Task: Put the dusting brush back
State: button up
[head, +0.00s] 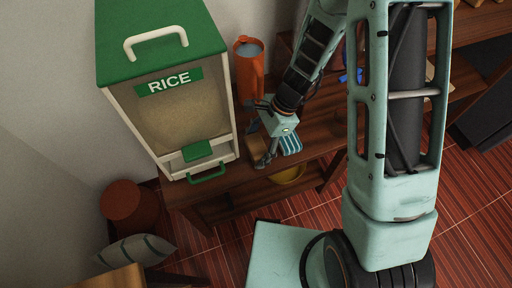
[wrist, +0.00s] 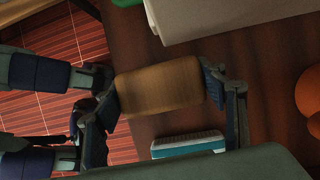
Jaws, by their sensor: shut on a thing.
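My gripper (wrist: 160,98) is shut on a tan, wood-grained block with rounded corners, which looks like the dusting brush (wrist: 160,86). One finger presses each end of it in the wrist view. In the head view my gripper (head: 262,157) is low over the wooden bench (head: 235,187), just right of the rice dispenser, with the tan block (head: 253,147) partly hidden by the fingers. I cannot tell whether the block touches the bench. No handle or bristles show clearly.
The rice dispenser (head: 160,112) stands close on the left. An orange pitcher (head: 249,72) stands behind my gripper. A teal and white striped item (wrist: 188,144) lies beside the block. A yellow bowl (head: 288,174) sits lower down. The bench's front strip is bare.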

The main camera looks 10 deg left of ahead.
jog(key=shift+f, duration=0.2)
jog(key=o, duration=1)
jog(key=shift+r, duration=0.1)
jog(key=shift+w+d+r, duration=0.1)
jog(key=shift+r, duration=0.4)
jog(key=p+v, duration=0.3)
jog(key=v, duration=0.8)
jog(key=shift+d+r, duration=0.1)
jog(key=shift+r, duration=0.05)
